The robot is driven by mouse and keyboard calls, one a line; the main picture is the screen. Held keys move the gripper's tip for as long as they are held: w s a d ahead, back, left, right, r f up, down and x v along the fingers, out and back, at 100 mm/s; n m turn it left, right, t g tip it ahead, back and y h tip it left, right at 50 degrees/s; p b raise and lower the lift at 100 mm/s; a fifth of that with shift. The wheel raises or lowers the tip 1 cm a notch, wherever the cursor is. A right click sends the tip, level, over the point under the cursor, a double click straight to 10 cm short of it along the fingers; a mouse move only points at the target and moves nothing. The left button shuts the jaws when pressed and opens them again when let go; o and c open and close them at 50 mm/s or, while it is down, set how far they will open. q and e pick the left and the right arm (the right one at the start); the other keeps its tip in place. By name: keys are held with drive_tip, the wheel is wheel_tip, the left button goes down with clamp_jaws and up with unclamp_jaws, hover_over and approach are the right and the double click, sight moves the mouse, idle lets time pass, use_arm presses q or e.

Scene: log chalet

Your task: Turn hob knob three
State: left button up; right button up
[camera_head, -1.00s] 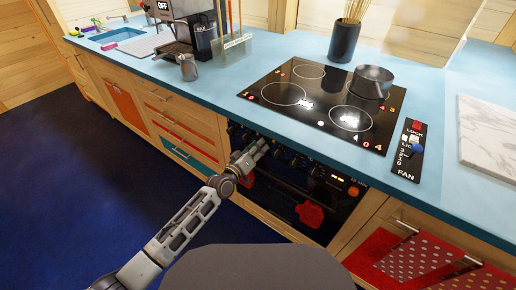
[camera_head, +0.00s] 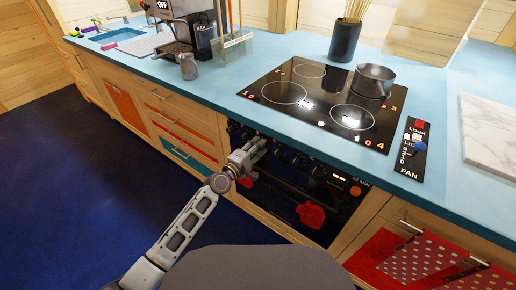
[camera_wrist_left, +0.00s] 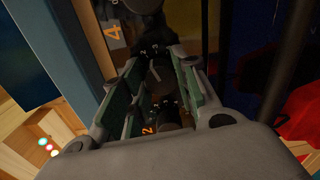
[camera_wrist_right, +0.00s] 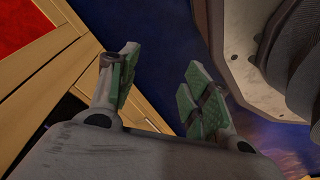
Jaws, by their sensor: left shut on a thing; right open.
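A row of dark hob knobs runs along the oven's front panel below the hob (camera_head: 325,100). My left gripper (camera_head: 256,146) is at the left part of this row. In the left wrist view its green-padded fingers (camera_wrist_left: 160,72) are shut around a dark round knob (camera_wrist_left: 160,90) with a pale pointer line. An orange 2 shows by the knob nearer my palm (camera_wrist_left: 168,128), and an orange 4 shows by the far side. The held knob's own number is hidden. My right gripper (camera_wrist_right: 160,62) is open and empty in the right wrist view, above the dark blue floor.
A metal pot (camera_head: 373,80) stands at the hob's back right. A fan panel (camera_head: 412,150) lies right of the hob. A red mitt-like item (camera_head: 311,214) hangs on the oven front, right of my left gripper. A metal jug (camera_head: 187,66) stands on the counter.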

use_arm(q)
drive_tip(key=shift+a+f+n+p, duration=0.1)
drive_tip(key=shift+n+p, duration=0.6)
drive_tip(key=shift+n, duration=2.4)
drive_tip(key=shift+f+n+p, duration=0.1)
drive_tip(key=shift+n+p, duration=0.55)
drive_tip(key=shift+n, duration=2.45)
use_arm(e)
drive_tip(key=s+d+f, duration=0.3)
drive_tip(key=s+f, duration=0.1)
drive_tip(key=shift+d, duration=0.35)
drive_tip(key=shift+s, duration=0.1)
use_arm(q)
drive_tip(key=o, duration=1)
drive_tip(key=shift+r, duration=0.1)
drive_tip(key=shift+f+v, duration=0.1)
drive_tip(key=shift+v, duration=2.9)
drive_tip(key=shift+f+v, duration=0.15)
drive_tip(key=shift+v, duration=2.85)
drive_tip(key=shift+w+a, duration=0.1)
